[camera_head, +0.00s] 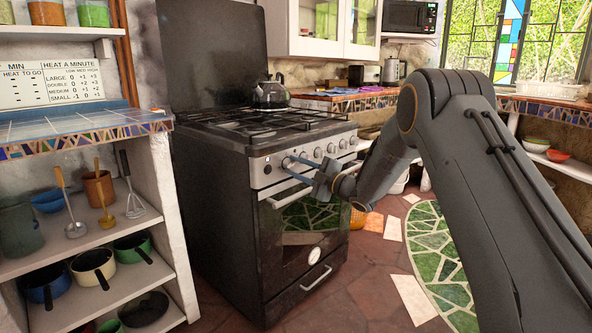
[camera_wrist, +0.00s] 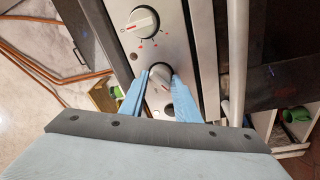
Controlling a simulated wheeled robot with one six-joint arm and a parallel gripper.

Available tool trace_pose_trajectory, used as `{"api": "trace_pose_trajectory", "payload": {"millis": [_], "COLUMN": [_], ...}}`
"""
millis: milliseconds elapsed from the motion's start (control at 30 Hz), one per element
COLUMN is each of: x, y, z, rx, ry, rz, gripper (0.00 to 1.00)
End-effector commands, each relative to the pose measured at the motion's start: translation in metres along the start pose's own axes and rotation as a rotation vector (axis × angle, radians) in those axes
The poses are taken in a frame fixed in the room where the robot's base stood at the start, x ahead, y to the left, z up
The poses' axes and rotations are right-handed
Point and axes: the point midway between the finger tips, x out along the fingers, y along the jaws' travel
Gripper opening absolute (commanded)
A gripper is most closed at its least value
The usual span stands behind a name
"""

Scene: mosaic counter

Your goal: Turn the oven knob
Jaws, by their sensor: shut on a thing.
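The oven (camera_head: 215,190) is a dark stove with a silver control panel (camera_head: 262,170) along its top front. Several round knobs sit on the panel. In the wrist view my gripper (camera_wrist: 161,80) has its two light blue fingers on either side of one silver knob (camera_wrist: 160,74). The fingers are shut on that knob, and its lower part is partly hidden between them. Another knob (camera_wrist: 142,22) with a red mark shows above it, free of the gripper. In the head view my gripper (camera_head: 289,168) reaches the left part of the panel from the right.
An oven door handle (camera_head: 318,172) runs just below the knobs. A kettle (camera_head: 270,92) stands on the hob. Open shelves (camera_head: 150,215) with pots stand close on the left. The tiled floor in front of the oven is clear, with a green mosaic (camera_head: 440,250) on the right.

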Motion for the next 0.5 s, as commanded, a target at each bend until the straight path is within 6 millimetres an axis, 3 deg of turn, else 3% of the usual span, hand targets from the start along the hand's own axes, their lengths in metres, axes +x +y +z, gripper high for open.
{"api": "trace_pose_trajectory", "payload": {"millis": [500], "x": [-0.0003], "y": [-0.0008], "z": [0.0011], "rx": [-0.297], "ry": [0.02], "rz": [-0.033], "gripper": [0.07]}}
